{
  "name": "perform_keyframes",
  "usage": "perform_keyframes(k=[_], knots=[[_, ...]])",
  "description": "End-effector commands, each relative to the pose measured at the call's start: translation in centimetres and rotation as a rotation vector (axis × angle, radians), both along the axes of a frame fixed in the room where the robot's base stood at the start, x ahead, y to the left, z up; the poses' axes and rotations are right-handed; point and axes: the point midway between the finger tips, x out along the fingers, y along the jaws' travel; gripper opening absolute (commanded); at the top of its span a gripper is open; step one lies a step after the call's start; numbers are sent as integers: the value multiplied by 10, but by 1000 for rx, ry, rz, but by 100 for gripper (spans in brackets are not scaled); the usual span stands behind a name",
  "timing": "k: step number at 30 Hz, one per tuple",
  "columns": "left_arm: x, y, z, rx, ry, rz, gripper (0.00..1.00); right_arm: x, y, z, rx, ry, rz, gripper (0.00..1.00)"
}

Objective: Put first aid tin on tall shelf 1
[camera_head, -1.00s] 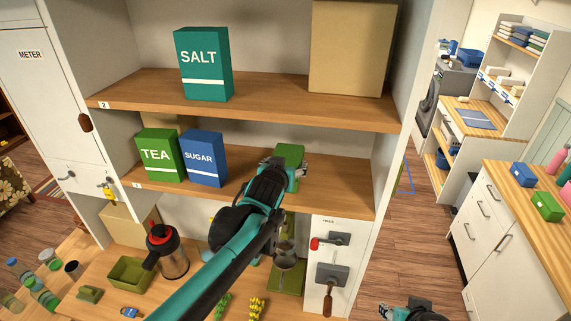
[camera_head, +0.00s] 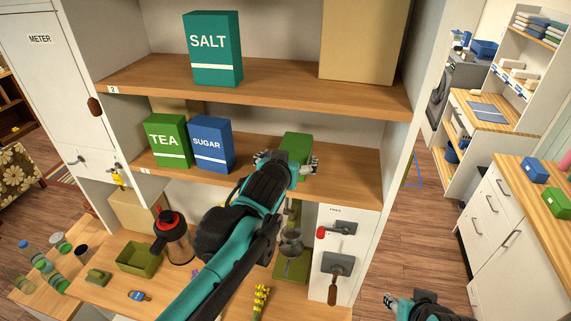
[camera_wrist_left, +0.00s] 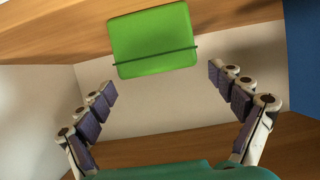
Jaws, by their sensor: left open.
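The first aid tin appears to be the green box (camera_head: 297,147) on the tall shelf unit's lower board (camera_head: 345,178), marked 1, right of the sugar box. The tin also shows in the left wrist view (camera_wrist_left: 154,41), beyond the fingertips and clear of them. My left gripper (camera_head: 288,163) is open and empty just in front of the tin; its spread fingers show in the left wrist view (camera_wrist_left: 162,85). The gripper hides the tin's lower front in the head view. My right gripper (camera_head: 400,303) is at the bottom right, its jaws too unclear to tell.
Green tea (camera_head: 167,143) and blue sugar (camera_head: 211,146) boxes stand left on the lower board. A salt box (camera_head: 213,50) and a tan box (camera_head: 358,40) stand on board 2 above. A red-topped flask (camera_head: 175,238) and olive bin (camera_head: 137,257) stand on the counter below.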

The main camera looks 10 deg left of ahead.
Motion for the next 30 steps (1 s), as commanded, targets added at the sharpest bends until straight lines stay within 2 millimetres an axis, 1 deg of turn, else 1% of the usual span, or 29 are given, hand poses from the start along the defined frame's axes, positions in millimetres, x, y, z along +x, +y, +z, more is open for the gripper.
perform_keyframes(k=[1, 6, 12, 15, 17, 19, 20, 23, 24, 26, 27, 30], knots=[[-10, 0, 3, -1, 0, -1, 93, 0, 0, -1, 0, 0, 0, 40], [-35, -1, 14, 0, 0, -1, 93, 0, 0, -3, 0, 0, 0, 40], [-50, -1, 21, 0, 0, -1, 93, 0, 0, -4, 0, 0, 0, 40], [-52, 0, 22, 0, 0, 0, 93, 0, 0, -4, 0, 0, 0, 40], [-55, 2, 19, 1, 8, 4, 93, 0, 0, -4, 0, 0, 0, 40], [-68, 11, 3, 6, 50, 20, 93, 0, 0, -4, 0, 0, 0, 40], [-77, 18, -9, 8, 80, 30, 93, 0, 0, -4, 0, 0, 0, 40], [-121, 39, -61, 17, 222, 57, 93, 0, 0, -4, 0, 0, 0, 40], [-142, 45, -83, 19, 284, 59, 93, 0, 0, -4, 0, 0, 0, 40], [-170, 50, -114, 15, 371, 52, 93, 0, 0, -4, 0, 0, 0, 40], [-188, 51, -132, 12, 423, 43, 93, 0, 0, -4, 0, 0, 0, 40], [-220, 49, -163, 2, 516, 16, 93, 0, 0, -4, 0, 0, 0, 40]])
